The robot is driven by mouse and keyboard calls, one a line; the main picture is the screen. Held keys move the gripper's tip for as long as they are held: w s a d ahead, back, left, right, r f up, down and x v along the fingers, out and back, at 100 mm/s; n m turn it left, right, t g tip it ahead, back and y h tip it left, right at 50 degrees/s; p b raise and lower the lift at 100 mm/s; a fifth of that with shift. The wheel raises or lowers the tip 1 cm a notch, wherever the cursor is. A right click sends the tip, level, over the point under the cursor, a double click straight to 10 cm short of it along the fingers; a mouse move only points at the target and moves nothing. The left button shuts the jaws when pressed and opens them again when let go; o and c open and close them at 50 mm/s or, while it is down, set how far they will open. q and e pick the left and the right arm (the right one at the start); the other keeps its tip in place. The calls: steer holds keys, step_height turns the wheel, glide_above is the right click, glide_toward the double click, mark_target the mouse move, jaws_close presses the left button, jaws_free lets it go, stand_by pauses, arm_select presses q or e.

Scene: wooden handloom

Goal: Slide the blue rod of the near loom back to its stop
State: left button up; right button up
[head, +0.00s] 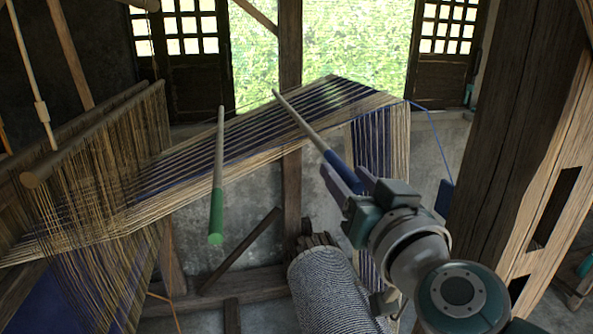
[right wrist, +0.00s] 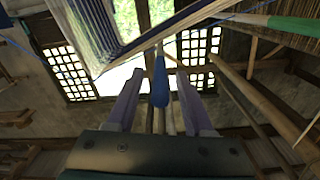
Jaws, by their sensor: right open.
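The blue rod has a pale shaft and a blue handle end (head: 339,168). In the head view it points up and left over the striped warp threads. My right gripper (head: 343,176) is open at its blue end. In the right wrist view the blue end (right wrist: 160,86) lies between the two spread purple fingers (right wrist: 159,74), with a gap visible on both sides. I cannot tell how deep it sits between them. My left gripper is not in view.
A rod with a green end (head: 217,190) hangs left of the blue one. Striped warp threads (head: 260,128) slope behind both. A thick wooden post (head: 512,120) stands right of my right arm. A wound cloth roll (head: 330,290) lies below. Open space separates the two rods.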

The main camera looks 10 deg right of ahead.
steer(key=shift+w, duration=1.1)
jaws_close()
stand_by(0.7)
